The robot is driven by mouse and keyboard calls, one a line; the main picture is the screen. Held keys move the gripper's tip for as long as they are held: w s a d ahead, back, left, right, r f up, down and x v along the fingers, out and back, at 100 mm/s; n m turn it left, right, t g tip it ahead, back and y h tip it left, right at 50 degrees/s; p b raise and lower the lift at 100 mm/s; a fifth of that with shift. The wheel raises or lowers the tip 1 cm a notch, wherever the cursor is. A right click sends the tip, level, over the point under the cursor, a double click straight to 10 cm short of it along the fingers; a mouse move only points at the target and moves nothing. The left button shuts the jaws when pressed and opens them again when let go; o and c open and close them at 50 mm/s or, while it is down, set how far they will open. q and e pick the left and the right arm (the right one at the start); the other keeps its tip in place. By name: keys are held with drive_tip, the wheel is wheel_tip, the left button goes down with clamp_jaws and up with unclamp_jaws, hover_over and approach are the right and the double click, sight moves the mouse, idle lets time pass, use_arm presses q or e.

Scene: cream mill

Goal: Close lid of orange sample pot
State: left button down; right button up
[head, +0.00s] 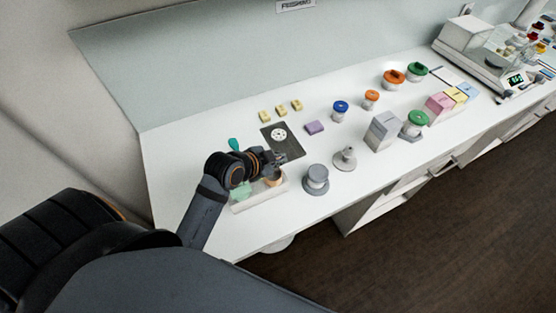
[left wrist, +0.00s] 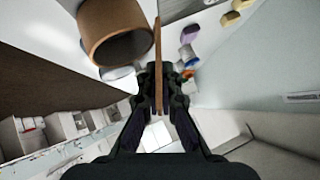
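The orange-brown sample pot (left wrist: 115,32) is large in the left wrist view, its round mouth open and uncovered. In the head view a bit of it (head: 273,182) shows at the white tray, mostly behind my gripper. A thin orange-brown disc, seen edge-on, looks like its lid (left wrist: 157,38). My left gripper (left wrist: 158,72) is shut on this lid, which stands on edge between the fingers, beside the pot and apart from its mouth. In the head view my left gripper (head: 284,158) is above the tray; the lid is hard to make out there. My right gripper is not in view.
The white tray (head: 262,199) also holds a mint-green item. A dark mat (head: 291,146) with a white disc lies behind. A grey pot (head: 316,178) and a grey knobbed piece (head: 345,158) stand right. Several coloured pots and boxes stand farther right. The bench's front edge is close.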

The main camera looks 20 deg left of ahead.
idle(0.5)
use_arm(q)
drive_tip(key=c, duration=1.6)
unclamp_jaws()
drive_tip(key=shift+o, duration=0.2)
